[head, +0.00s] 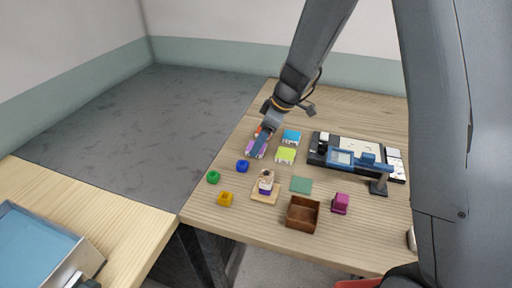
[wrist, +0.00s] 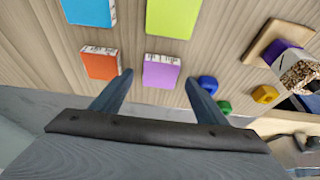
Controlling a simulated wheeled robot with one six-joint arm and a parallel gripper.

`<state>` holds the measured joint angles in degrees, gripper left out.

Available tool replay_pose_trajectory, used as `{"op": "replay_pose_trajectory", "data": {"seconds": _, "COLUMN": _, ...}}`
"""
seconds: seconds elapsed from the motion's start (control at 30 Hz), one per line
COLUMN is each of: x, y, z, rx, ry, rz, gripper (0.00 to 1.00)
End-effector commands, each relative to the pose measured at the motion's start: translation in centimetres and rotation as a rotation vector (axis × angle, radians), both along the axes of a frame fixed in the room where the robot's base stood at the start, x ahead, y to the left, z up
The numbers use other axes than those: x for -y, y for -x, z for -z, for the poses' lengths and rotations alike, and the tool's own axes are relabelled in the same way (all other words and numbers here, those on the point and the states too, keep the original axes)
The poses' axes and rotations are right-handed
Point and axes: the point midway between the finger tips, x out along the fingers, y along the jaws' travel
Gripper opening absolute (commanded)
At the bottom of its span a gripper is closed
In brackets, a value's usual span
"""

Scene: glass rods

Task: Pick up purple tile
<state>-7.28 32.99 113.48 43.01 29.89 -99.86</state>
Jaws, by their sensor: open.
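The purple tile (head: 252,152) lies flat on the wooden table near its left edge, partly covered by my gripper (head: 262,143) in the head view. In the wrist view the purple tile (wrist: 161,74) appears between the two fingertips of my gripper (wrist: 158,82), a little closer to the right one in depth of view unclear. The gripper is open and empty. Its left fingertip shows between the purple tile and the orange tile (wrist: 101,66). I cannot tell how high the fingers are above the tile.
A blue tile (head: 291,137) and a lime tile (head: 285,155) lie to the right of the purple tile. Blue (head: 242,166), green (head: 213,177) and yellow (head: 225,199) small pieces lie nearer the front. A brown box (head: 302,214) and a black tray (head: 318,158) stand farther right.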

Motion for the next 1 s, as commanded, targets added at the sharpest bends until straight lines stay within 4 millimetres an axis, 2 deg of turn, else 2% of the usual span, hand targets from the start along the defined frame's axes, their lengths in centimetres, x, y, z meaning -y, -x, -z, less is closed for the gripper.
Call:
{"op": "replay_pose_trajectory", "data": {"seconds": 0.2, "x": -0.7, "y": -0.2, "z": 1.7, "rx": -0.001, "ry": 0.001, "rz": 0.000, "gripper": 0.67}}
{"op": "replay_pose_trajectory", "data": {"seconds": 0.47, "x": -0.7, "y": -0.2, "z": 1.8, "rx": 0.000, "ry": 0.000, "rz": 0.001, "gripper": 0.67}}
{"op": "replay_pose_trajectory", "data": {"seconds": 0.73, "x": -0.7, "y": -0.2, "z": 1.8, "rx": 0.000, "ry": 0.000, "rz": 0.000, "gripper": 0.22}}
{"op": "replay_pose_trajectory", "data": {"seconds": 0.77, "x": -0.7, "y": -0.3, "z": 1.8, "rx": 0.000, "ry": 0.000, "rz": 0.000, "gripper": 0.19}}
{"op": "replay_pose_trajectory", "data": {"seconds": 1.0, "x": -0.7, "y": -0.3, "z": 1.6, "rx": 0.001, "ry": -0.001, "rz": 0.000, "gripper": 0.19}}
